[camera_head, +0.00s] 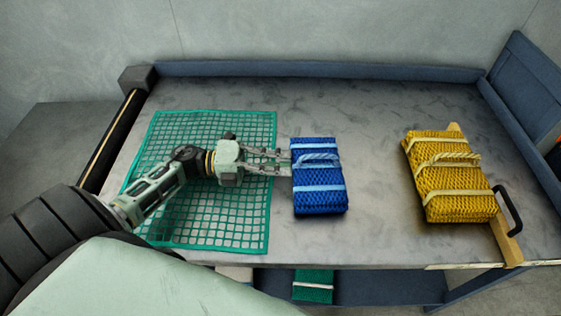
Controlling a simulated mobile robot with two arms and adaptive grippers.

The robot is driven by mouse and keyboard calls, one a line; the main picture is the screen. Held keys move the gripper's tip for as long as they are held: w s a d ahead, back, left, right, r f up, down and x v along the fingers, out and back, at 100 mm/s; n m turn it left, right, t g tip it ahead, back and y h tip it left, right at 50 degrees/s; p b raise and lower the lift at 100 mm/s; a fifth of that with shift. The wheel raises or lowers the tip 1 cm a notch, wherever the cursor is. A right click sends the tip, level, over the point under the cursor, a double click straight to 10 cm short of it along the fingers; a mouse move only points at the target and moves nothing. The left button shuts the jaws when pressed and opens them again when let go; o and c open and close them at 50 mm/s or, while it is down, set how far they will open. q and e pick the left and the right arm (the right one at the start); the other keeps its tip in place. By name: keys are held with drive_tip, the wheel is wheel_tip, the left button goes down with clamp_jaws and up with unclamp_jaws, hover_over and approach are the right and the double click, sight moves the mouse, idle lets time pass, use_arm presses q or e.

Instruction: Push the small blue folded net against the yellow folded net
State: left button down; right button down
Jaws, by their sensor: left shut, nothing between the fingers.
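The small blue folded net (319,199) lies on the grey table (380,235), bound with pale blue straps. The yellow folded net (455,205) lies to its right, bound with pale yellow straps, with a wide gap of bare table between the two. My left gripper (286,163) comes in from the left and is shut. Its fingertips are at the left edge of the blue net; whether they touch it I cannot tell. My right gripper is not in view.
A green mesh net (185,235) lies flat under my left arm. A wooden strip (507,243) with a black handle (514,212) is at the yellow net's right side. A blue raised edge (320,70) runs along the back. A green bundle (314,285) sits below the table.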

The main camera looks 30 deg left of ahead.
use_arm(q)
drive_tip(key=b+x, duration=0.1)
drive_tip(key=x, duration=1.9)
drive_tip(key=shift+w+b, duration=0.15)
drive_tip(key=shift+b, duration=0.25)
drive_tip(key=shift+r, duration=0.1)
drive_tip(key=shift+a, duration=0.1)
